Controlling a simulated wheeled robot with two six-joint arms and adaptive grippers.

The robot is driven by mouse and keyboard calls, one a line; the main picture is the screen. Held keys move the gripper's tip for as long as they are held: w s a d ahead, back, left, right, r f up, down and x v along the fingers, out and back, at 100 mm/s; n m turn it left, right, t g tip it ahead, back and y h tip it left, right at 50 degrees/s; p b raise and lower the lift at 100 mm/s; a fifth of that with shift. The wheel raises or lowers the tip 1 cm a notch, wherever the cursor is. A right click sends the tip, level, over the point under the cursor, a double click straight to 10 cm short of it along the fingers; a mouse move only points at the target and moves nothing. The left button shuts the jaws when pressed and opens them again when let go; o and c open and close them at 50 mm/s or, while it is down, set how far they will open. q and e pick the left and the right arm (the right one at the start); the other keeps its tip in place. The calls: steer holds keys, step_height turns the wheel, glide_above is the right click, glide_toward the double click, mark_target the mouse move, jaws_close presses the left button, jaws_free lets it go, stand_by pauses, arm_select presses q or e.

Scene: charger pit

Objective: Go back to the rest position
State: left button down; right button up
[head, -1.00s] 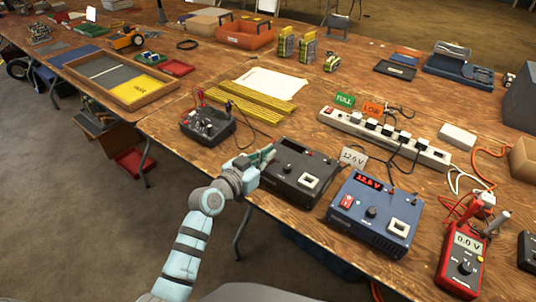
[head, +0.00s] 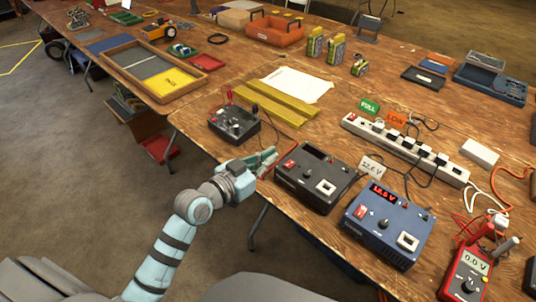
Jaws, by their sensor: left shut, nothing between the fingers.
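My left gripper (head: 268,162) is shut and empty. It hangs at the near edge of the wooden table, just left of the dark charger box (head: 316,177), apart from or barely beside it; I cannot tell if they touch. My left arm comes up from the bottom left. My right gripper is not in the head view.
A small black box (head: 234,124) with leads sits left. Yellow rails (head: 277,109), a power strip (head: 405,150) and a red multimeter (head: 466,276) share the table (head: 210,88).

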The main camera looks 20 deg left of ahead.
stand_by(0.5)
arm_select(q)
steer(key=s+a+f+n+g+y+p, duration=0.1)
steer(key=s+a+f+g+y, duration=0.3)
steer(key=f, duration=0.7)
steer(key=s+a+f+n+g, duration=0.1)
steer(key=s+f+n, duration=0.1)
steer(key=s+f, duration=0.65)
steer(key=s+a+f+n+g+y+p, duration=0.1)
steer(key=s+a+f+g+y, duration=0.15)
steer(key=f, duration=1.15)
steer(key=s+f+g, duration=0.2)
steer(key=s+f, duration=0.2)
steer(key=s, duration=0.5)
steer(key=s+f+g, duration=0.2)
steer(key=s+f, duration=0.2)
steer(key=s, duration=0.6)
steer(key=s+f+g, duration=0.2)
steer(key=s+f, duration=0.2)
steer(key=s, duration=0.6)
steer(key=shift+s+f+g+p, duration=0.15)
steer(key=shift+f+g+p, duration=0.2)
steer(key=shift+p, duration=0.1)
